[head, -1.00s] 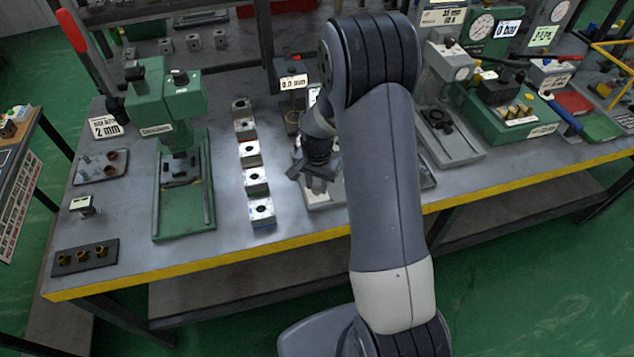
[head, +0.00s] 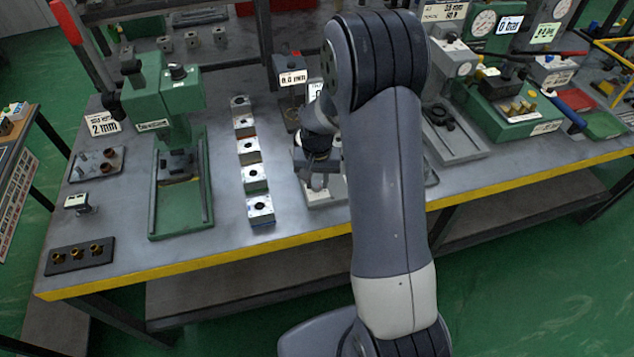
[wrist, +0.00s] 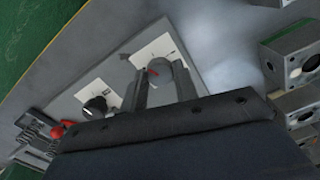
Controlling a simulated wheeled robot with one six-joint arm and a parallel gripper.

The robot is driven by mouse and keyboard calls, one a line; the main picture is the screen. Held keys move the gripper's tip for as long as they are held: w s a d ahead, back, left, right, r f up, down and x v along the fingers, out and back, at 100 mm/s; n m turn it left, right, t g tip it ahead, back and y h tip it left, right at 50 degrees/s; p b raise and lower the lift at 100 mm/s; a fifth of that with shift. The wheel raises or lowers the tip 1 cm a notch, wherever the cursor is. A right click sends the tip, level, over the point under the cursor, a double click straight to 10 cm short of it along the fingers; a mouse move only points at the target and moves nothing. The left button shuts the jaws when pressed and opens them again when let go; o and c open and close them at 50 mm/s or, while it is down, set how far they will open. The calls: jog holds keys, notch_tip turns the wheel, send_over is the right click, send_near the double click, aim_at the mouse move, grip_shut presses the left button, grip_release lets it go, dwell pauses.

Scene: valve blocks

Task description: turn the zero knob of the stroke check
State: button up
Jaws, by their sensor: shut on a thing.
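The zero knob (wrist: 159,72) appears in the wrist view as a round grey knob with a red mark, on a white plate of a light grey panel (wrist: 119,72). My gripper (wrist: 162,82) has its two fingers on either side of this knob and is shut on it. In the head view my gripper (head: 318,181) is down at the light grey base (head: 326,199), partly behind my arm, and the knob is hidden there. A second, black knob (wrist: 96,105) on its own white plate sits beside it. The knobs' labels are too small to read.
A row of several metal valve blocks (head: 255,180) stands left of my gripper; some show close by in the wrist view (wrist: 296,62). A post with a 0.0 mm display (head: 292,78) stands behind. A green press (head: 180,110) is further left. A red part (wrist: 57,132) lies near the black knob.

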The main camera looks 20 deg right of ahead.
aim_at(317, 184)
jog(key=n+b, duration=0.1)
jog(key=n, duration=0.2)
jog(key=shift+f+n, duration=0.1)
jog(key=shift+n, duration=0.2)
jog(key=shift+n+b, duration=0.6)
jog(key=shift+n, duration=1.2)
jog(key=o, duration=1)
jog(key=shift+c, duration=0.2)
notch_tip(317, 184, up, 11)
